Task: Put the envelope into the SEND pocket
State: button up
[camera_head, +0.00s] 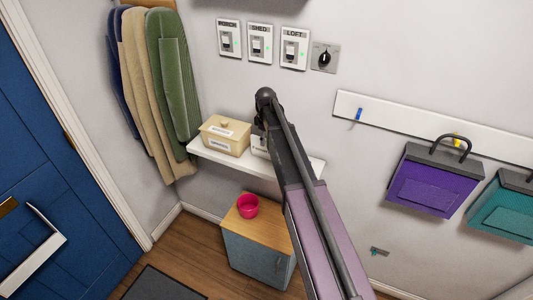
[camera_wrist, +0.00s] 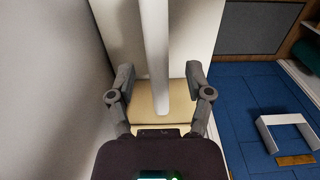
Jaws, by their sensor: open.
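I cannot make out an envelope or a pocket marked SEND in either view. My gripper (camera_wrist: 160,78) is open in the wrist view, its two fingers spread wide apart. A pale upright bar and a tan surface show between and beyond the fingers; I cannot tell what they are or how close they are. Nothing is visibly held. In the head view my arm reaches toward the wall shelf, and the arm itself hides the gripper.
A white shelf (camera_head: 307,167) bears a tan labelled box (camera_head: 224,136) and a pale box (camera_head: 259,143) partly behind my arm. Below, a cabinet (camera_head: 256,252) carries a pink bowl (camera_head: 247,207). Purple (camera_head: 430,185) and teal (camera_head: 505,211) bags hang right; coats (camera_head: 172,75) hang left near a blue door (camera_head: 50,190).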

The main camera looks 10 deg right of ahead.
jog(key=shift+f+b, duration=0.4)
jog(key=shift+f, duration=0.25)
grip_shut()
